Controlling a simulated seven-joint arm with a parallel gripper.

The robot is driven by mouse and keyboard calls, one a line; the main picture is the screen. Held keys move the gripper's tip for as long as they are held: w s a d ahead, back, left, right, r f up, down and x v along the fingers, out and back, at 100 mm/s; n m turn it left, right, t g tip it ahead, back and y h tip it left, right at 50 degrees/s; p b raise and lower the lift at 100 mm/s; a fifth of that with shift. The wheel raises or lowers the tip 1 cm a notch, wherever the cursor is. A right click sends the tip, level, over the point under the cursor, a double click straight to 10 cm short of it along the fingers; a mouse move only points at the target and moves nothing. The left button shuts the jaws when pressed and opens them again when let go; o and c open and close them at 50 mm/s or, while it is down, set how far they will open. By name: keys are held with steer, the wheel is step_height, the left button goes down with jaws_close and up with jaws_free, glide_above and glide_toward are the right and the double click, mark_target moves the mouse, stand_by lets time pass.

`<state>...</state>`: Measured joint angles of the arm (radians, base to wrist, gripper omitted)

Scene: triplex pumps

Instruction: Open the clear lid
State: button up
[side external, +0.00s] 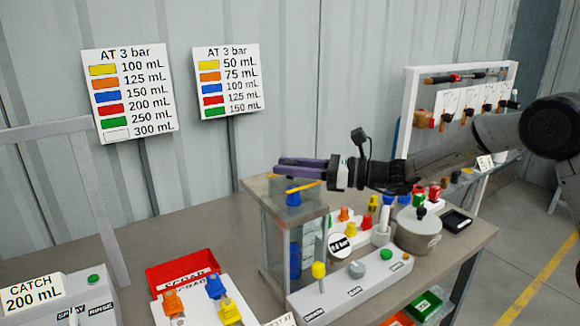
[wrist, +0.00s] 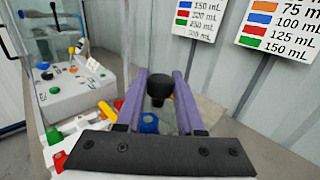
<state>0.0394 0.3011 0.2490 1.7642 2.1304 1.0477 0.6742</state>
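The clear box (side external: 280,238) with see-through walls stands on the bench in the side view, with blue parts inside. A black knob (wrist: 159,88) shows between my fingers in the wrist view; it may belong to the clear lid, but the lid's pane is hard to make out. My gripper (side external: 282,167) is above the box top, reaching in from the right. Its two purple fingers are parted, one on each side of the knob in the wrist view (wrist: 160,76). Whether they touch the knob is unclear. In the side view the knob is hidden.
A white control panel (side external: 340,291) with a yellow knob stands in front of the box. A round grey pot (side external: 418,235) is to its right. A red tray (side external: 182,270) is at the left. Two signs (side external: 228,83) stand behind.

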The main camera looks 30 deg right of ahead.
jaws_close()
stand_by(1.0)
